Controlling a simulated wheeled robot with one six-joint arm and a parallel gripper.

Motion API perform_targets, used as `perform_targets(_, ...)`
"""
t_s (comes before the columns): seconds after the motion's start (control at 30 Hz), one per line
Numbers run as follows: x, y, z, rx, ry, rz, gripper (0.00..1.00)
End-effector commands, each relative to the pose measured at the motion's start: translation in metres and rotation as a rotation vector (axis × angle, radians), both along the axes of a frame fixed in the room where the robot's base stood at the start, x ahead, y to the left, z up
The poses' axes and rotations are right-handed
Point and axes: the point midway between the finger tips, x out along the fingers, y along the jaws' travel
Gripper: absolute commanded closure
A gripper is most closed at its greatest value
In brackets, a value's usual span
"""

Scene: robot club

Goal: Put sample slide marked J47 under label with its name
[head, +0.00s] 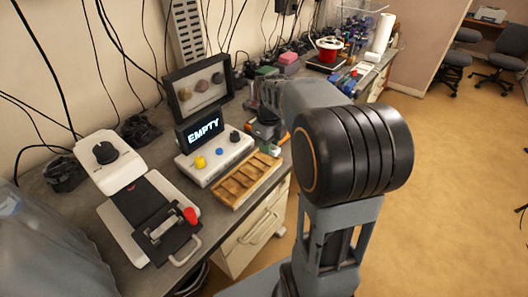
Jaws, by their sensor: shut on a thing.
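My gripper (262,122) is at the far end of my arm, over the bench just right of the white device. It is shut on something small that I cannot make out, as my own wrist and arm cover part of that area. A wooden tray (247,181) with several slots lies in front of the device. No slide marked J47 and no label with that name can be read in this view.
A white device (215,160) has a screen (203,130) reading "EMPTY" and coloured controls. A framed board with stones (199,88) stands behind it. A white press-like machine (150,222) with a red knob is at left. Tools and a red spool (328,48) fill the far bench.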

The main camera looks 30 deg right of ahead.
Motion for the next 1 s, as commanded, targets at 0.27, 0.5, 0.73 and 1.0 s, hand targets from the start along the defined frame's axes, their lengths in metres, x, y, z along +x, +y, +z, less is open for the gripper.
perform_targets(0.27,0.026,-0.001,-0.031,0.000,0.000,-0.001,0.92)
perform_targets(0.5,0.032,-0.002,-0.039,0.000,-0.001,-0.002,0.92)
perform_targets(0.73,0.034,-0.002,-0.066,0.000,0.002,-0.003,0.92)
perform_targets(1.0,0.034,-0.002,-0.072,0.000,-0.002,-0.003,0.92)
